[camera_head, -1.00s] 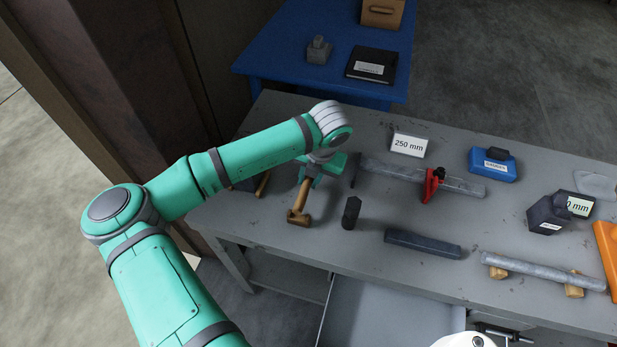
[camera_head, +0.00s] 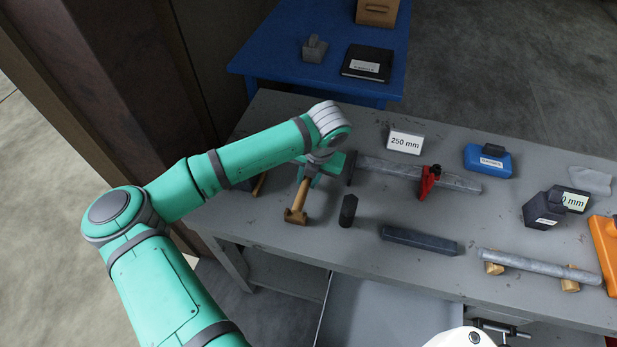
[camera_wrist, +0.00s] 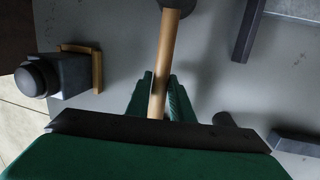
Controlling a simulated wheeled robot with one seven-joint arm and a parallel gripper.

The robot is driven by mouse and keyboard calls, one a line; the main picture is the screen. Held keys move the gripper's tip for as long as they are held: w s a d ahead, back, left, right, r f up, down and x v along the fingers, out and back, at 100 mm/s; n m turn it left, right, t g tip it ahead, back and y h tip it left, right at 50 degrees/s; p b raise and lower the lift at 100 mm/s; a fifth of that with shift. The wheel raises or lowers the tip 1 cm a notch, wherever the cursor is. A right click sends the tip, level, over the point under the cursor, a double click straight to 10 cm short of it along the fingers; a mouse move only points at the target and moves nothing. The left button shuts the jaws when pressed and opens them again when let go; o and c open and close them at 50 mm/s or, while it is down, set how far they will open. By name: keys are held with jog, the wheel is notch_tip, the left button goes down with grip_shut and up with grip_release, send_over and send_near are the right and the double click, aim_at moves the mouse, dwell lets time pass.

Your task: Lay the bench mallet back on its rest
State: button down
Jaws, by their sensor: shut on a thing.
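The bench mallet's light wooden handle (camera_head: 303,193) slants from under my wrist toward the bench's front. My gripper (camera_head: 314,168) is shut on this handle, low over the left part of the bench. In the wrist view the handle (camera_wrist: 167,55) passes between the fingers (camera_wrist: 158,92) toward the top edge, where a dark shape, cut off, meets it. A brown wooden block (camera_head: 296,216) is at the handle's near end; I cannot tell whether it is the mallet's head or part of the rest. My wrist hides the far end in the head view.
A dark upright piece (camera_head: 347,211) stands close right of the handle. A steel bar with a red clamp (camera_head: 428,183) lies behind it, and a dark bar (camera_head: 420,241) in front. A grey block with a dark knob (camera_wrist: 45,76) is close on the left. The bench front (camera_head: 290,245) is bare.

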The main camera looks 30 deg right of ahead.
jog(key=shift+w+a+f, duration=0.1)
jog(key=shift+w+f, duration=0.1)
jog(key=shift+f, duration=0.35)
jog(key=shift+s+d+f, duration=0.2)
jog(key=c, duration=1.5)
grip_release()
jog(key=shift+a, duration=0.1)
jog(key=shift+w+v, duration=0.2)
jog(key=shift+v, duration=3.2)
jog(key=shift+s+r, duration=0.35)
jog(key=shift+r, duration=0.25)
